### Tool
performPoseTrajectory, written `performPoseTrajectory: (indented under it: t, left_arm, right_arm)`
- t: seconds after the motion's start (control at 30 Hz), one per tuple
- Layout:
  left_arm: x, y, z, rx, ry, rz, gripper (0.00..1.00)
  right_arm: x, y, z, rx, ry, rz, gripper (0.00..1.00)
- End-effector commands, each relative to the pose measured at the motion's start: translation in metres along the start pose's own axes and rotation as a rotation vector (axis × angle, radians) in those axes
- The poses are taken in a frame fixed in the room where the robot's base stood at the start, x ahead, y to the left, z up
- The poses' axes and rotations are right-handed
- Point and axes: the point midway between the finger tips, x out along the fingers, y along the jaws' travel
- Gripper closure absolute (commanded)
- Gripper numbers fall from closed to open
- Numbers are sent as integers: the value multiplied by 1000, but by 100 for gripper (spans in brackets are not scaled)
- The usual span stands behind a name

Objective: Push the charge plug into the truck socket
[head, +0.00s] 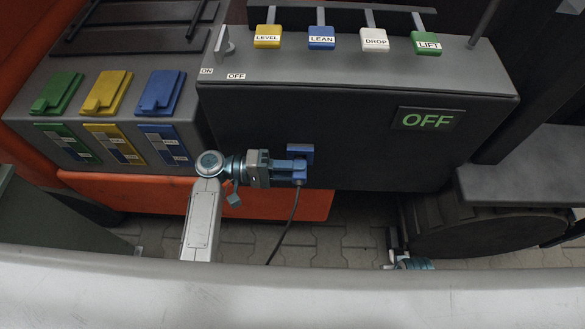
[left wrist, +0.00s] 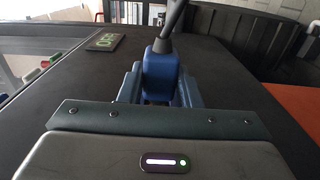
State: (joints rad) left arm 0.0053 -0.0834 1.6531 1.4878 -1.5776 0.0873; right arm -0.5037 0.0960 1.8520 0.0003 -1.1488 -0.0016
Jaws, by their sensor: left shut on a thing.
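The blue charge plug (head: 299,174) is between the fingers of my left gripper (head: 292,170), which is shut on it. In the left wrist view the plug (left wrist: 160,72) stands between the two blue-grey fingers, with its black cable running upward. The blue truck socket (head: 300,150) is on the front face of the dark truck box. The plug shows just below and close to the socket; I cannot tell whether they touch. The fingers hide part of the plug. Part of my right arm shows at the bottom right of the head view, its gripper (head: 394,241) small and unclear.
The truck box (head: 360,140) has an OFF display (head: 427,119) and yellow, blue, white and green levers on top. Left of it is a grey panel with green, yellow and blue flaps (head: 104,92). The cable (head: 287,226) hangs down over the paving. An orange bumper (head: 150,192) runs below.

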Motion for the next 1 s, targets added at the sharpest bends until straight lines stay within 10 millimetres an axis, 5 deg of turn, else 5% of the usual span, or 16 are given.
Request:
performPoseTrajectory:
  t: [0.77,0.8,0.9,1.0]
  left_arm:
    - [0,0,-10,0,0,0,90]
    - [0,0,-10,0,0,0,68]
    - [0,0,-10,0,0,0,48]
    - [0,0,-10,0,0,0,44]
  right_arm:
    - [4,0,0,-1,2,1,64]
    - [4,0,0,-1,2,1,64]
    - [3,0,0,-1,2,1,64]
    - [3,0,0,-1,2,1,64]
